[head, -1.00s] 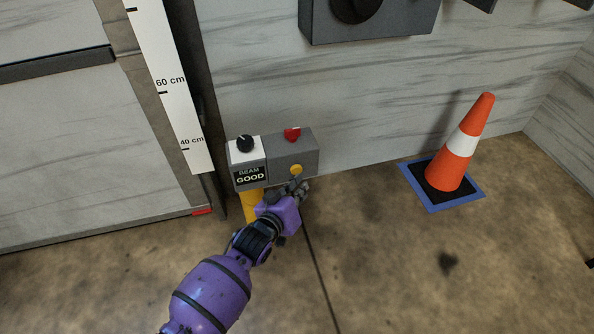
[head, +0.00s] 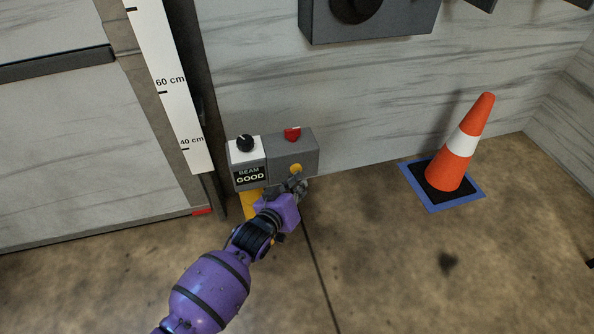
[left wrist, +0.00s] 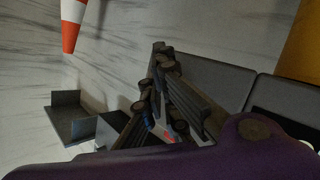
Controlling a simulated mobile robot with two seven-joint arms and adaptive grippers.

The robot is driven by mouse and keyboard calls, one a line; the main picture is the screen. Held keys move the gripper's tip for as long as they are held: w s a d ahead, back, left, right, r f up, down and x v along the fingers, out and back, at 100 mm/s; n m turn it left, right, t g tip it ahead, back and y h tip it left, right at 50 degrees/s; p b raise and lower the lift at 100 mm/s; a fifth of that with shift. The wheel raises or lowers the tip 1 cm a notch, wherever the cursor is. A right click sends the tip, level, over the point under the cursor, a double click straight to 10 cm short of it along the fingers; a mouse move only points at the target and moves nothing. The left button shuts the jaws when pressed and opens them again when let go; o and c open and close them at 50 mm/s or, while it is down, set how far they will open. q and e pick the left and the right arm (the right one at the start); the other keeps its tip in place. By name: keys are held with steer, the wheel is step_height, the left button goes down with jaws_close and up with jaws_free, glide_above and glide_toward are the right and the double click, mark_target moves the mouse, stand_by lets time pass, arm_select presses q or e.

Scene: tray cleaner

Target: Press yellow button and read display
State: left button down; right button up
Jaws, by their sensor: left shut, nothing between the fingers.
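A grey control box (head: 279,155) stands on a yellow post in the head view. The yellow button (head: 296,168) is on its front face, low on the right half. The display (head: 250,177) on the left half reads "BEAM GOOD". My left gripper (head: 299,180) is shut and empty, with its fingertips just below and in front of the yellow button. I cannot tell whether they touch it. In the left wrist view the shut fingers (left wrist: 172,95) point at the grey box (left wrist: 205,78), and the button is hidden there. My right gripper is out of view.
An orange and white cone (head: 462,150) stands on a blue-edged mat at right. A height scale (head: 173,90) is at left. The floor in front is clear.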

arm_select(q)
steer(key=shift+w+a, duration=0.1)
steer(key=shift+w, duration=0.15)
stand_by(0.3)
steer(key=shift+s, duration=0.15)
steer(key=shift+s+d+p, duration=0.3)
steer(key=shift+s+p, duration=0.25)
steer(key=shift+s, duration=0.2)
steer(key=shift+s, duration=0.1)
steer(key=s, duration=0.1)
steer(key=s+d+p, duration=0.1)
steer(key=s, duration=0.1)
steer(key=s+p, duration=0.1)
steer(key=shift+s+d, duration=0.25)
steer(key=shift+s, duration=0.05)
